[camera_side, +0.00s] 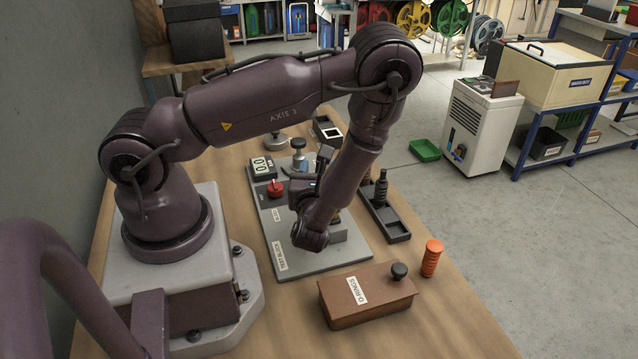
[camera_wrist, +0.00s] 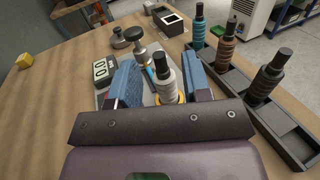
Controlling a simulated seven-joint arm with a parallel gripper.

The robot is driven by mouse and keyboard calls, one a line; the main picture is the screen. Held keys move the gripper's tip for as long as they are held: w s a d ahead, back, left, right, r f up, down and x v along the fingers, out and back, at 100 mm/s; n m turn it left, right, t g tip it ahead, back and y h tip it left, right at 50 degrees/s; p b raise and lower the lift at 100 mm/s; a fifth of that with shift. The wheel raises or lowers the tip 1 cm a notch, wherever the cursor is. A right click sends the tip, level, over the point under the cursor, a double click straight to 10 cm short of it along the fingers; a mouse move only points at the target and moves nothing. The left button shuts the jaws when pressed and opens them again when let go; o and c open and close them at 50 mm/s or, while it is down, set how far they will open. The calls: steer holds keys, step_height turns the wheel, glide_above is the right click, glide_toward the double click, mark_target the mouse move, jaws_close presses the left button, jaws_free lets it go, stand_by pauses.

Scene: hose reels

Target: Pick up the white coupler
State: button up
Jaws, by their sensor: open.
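A pale grey-white coupler (camera_wrist: 167,85) with a dark top stands upright in the wrist view, with a yellow ring around its lower part. I take it to be the white coupler. My gripper (camera_wrist: 164,72) is open, with one blue finger on each side of the coupler. The gap to the left finger looks wider than the gap to the right one. Whether either finger touches it is unclear. The dark gripper bar hides the coupler's foot. In the side view my gripper (camera_side: 304,190) is over the grey test plate (camera_side: 287,260), and my forearm hides the coupler.
A black tray (camera_side: 398,230) lies right of the plate. The wrist view shows a blue (camera_wrist: 199,28), a brown (camera_wrist: 227,47) and a black coupler (camera_wrist: 268,78) along it. A brown O-rings box (camera_side: 350,310) and an orange stack (camera_side: 431,259) stand in front. A red knob (camera_side: 275,188) sits on the plate.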

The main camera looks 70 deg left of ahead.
steer(key=x, duration=0.5)
jaws_close()
steer(key=shift+r, duration=0.1)
